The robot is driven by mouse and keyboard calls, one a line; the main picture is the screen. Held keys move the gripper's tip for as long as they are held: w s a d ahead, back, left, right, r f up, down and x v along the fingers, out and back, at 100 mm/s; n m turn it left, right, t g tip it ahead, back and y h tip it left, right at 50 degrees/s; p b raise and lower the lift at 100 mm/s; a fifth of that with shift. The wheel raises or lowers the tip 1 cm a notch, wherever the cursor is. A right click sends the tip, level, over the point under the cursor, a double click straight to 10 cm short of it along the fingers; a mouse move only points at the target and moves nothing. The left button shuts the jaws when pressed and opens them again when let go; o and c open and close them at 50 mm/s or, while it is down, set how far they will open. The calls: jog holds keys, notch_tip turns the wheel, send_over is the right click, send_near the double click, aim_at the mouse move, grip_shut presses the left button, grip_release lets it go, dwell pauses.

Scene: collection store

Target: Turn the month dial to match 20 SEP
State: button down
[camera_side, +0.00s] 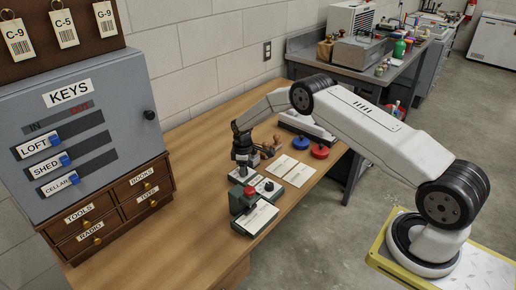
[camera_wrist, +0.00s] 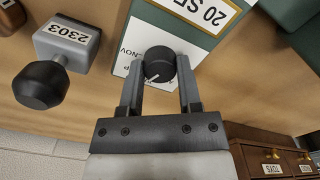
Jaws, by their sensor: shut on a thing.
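The month dial (camera_wrist: 158,65) is a round black knob on a white plate (camera_wrist: 140,45) with a green edge. Its white pointer line runs toward the lower left in the wrist view. Part of the lettering around it shows, including "NOV"; the rest is hidden or out of frame. A label (camera_wrist: 203,12) reading "20 SE", cut off at the frame edge, lies beside the dial. My gripper (camera_wrist: 160,80) is shut on the dial, one finger on each side. In the side view my gripper (camera_side: 243,165) points down at the desk, and hides the dial from there.
A green box with a white card (camera_side: 256,218) is nearby. White cards (camera_side: 291,170) and red (camera_side: 320,151) and blue (camera_side: 301,142) round items lie right. The key cabinet (camera_side: 75,140) stands left.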

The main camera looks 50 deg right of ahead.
jog(key=shift+m, duration=1.7)
jog(key=shift+c, duration=1.4)
grip_release()
jog(key=shift+r, duration=0.15)
jog(key=shift+r, duration=3.7)
jog(key=shift+r, duration=0.1)
